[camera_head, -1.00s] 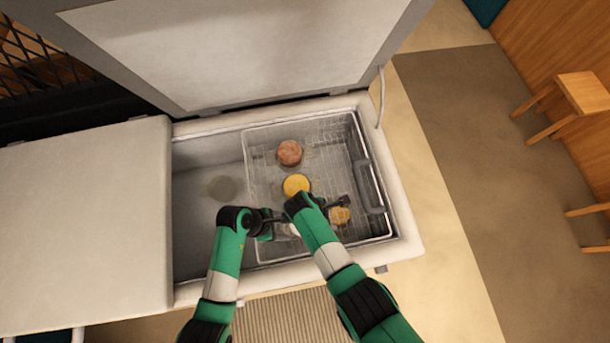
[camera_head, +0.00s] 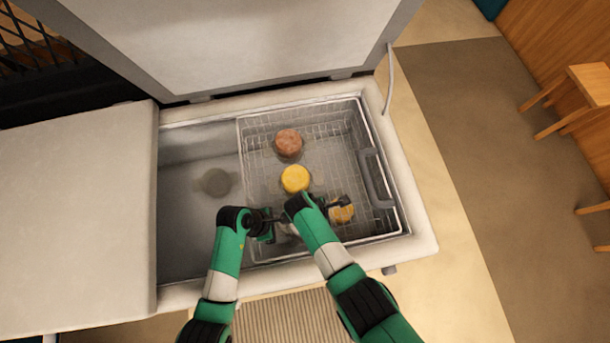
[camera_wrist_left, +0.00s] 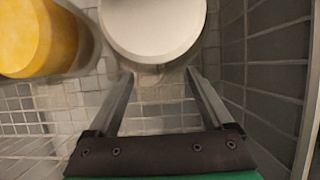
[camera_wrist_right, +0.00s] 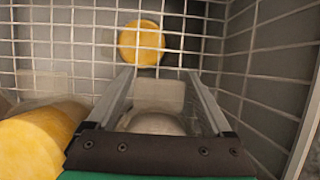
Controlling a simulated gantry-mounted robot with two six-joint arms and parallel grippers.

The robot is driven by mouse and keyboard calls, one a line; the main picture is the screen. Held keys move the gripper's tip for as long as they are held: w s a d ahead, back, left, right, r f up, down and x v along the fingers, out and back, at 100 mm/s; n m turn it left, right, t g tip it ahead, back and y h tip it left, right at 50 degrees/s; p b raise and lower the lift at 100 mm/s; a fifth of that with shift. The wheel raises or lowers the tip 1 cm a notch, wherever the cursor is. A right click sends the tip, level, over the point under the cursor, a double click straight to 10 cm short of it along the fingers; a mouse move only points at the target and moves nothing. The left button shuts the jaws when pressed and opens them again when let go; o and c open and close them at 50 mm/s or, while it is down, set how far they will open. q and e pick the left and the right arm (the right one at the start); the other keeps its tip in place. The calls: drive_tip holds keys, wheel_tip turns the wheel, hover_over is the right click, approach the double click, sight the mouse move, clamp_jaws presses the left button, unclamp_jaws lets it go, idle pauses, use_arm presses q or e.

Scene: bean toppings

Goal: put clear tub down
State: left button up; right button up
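A pale tub (camera_head: 289,229), which looks like the clear one, shows partly between my forearms in the wire basket; my arms hide much of it. In the left wrist view a round white top (camera_wrist_left: 153,22) lies just beyond the fingertips of my left gripper (camera_wrist_left: 157,73), which is open and empty. In the right wrist view my right gripper (camera_wrist_right: 158,75) has its fingers apart. A pale, see-through round thing (camera_wrist_right: 156,123) lies between or below them. I cannot tell whether they touch it.
A yellow tub (camera_head: 295,178), a brown tub (camera_head: 288,143) and a yellowish tub (camera_head: 341,211) stand in the wire basket (camera_head: 242,160). A grey round thing (camera_head: 217,182) is on the freezer floor left of it. The raised lid (camera_head: 230,40) is behind; freezer walls are close around.

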use_arm(q)
drive_tip(key=shift+o, duration=0.6)
drive_tip(key=shift+r, duration=0.1)
use_arm(e)
drive_tip(key=shift+o, duration=0.6)
drive_tip(key=v, duration=1.2)
drive_tip(key=shift+d+r, duration=0.1)
drive_tip(key=shift+r, duration=0.05)
use_arm(q)
drive_tip(key=v, duration=1.2)
